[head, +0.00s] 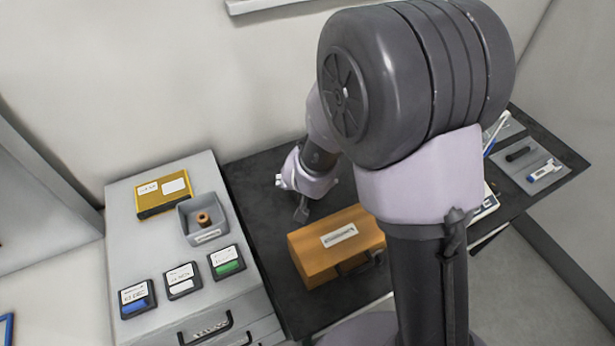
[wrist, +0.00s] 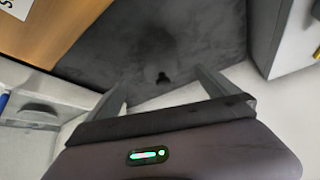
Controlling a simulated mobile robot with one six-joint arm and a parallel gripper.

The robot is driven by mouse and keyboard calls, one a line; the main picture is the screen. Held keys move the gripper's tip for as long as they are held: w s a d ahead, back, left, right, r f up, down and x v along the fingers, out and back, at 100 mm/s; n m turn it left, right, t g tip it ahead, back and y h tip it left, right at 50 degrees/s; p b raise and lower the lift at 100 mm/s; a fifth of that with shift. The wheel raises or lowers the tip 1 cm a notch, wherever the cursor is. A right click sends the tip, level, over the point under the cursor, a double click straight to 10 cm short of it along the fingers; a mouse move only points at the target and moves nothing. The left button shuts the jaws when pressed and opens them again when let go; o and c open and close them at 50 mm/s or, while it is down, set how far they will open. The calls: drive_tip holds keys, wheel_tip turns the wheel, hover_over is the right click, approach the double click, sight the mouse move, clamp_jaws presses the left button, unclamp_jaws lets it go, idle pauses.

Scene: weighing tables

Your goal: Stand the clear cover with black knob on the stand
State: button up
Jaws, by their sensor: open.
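In the wrist view a small black knob (wrist: 163,78) shows between my fingertips, near the dark table's edge. A faint dark round patch lies just above it; the clear body of the cover is too faint to make out. My gripper (wrist: 161,80) is open, one finger on each side of the knob in the picture; I see no contact. In the head view my gripper (head: 301,212) points down over the black table, left of my arm's column. I cannot make out the cover or the stand in the head view; my arm hides part of the table.
A wooden box (head: 316,262) with a label stands close to my gripper on the black table (head: 262,185). A grey cabinet (head: 150,235) at left bears a yellow box (head: 162,195), a grey tray (head: 190,226) and several labelled cases. A tray (head: 540,178) lies at far right.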

drive_tip(key=s+r+m+y, duration=0.1)
drive_tip(key=s+r, duration=0.2)
drive_tip(key=r, duration=0.4)
drive_tip(key=s+r+y, duration=0.1)
drive_tip(key=s+r, duration=0.1)
drive_tip(key=r, duration=0.6)
drive_tip(key=s+d+r+m, duration=0.1)
drive_tip(key=s+d+r, duration=0.2)
drive_tip(key=s, duration=0.6)
drive_tip(key=s+d+r+m, duration=0.2)
drive_tip(key=s+d+r, duration=0.2)
drive_tip(key=s, duration=0.5)
drive_tip(key=shift+s+d+r+g, duration=0.25)
drive_tip(key=shift+s+r+g, duration=0.05)
drive_tip(key=shift+s+g, duration=0.1)
drive_tip(key=shift+f, duration=0.1)
wheel_tip(320, 180, down, 8)
drive_tip(key=b, duration=0.8)
drive_tip(key=shift+c, duration=0.2)
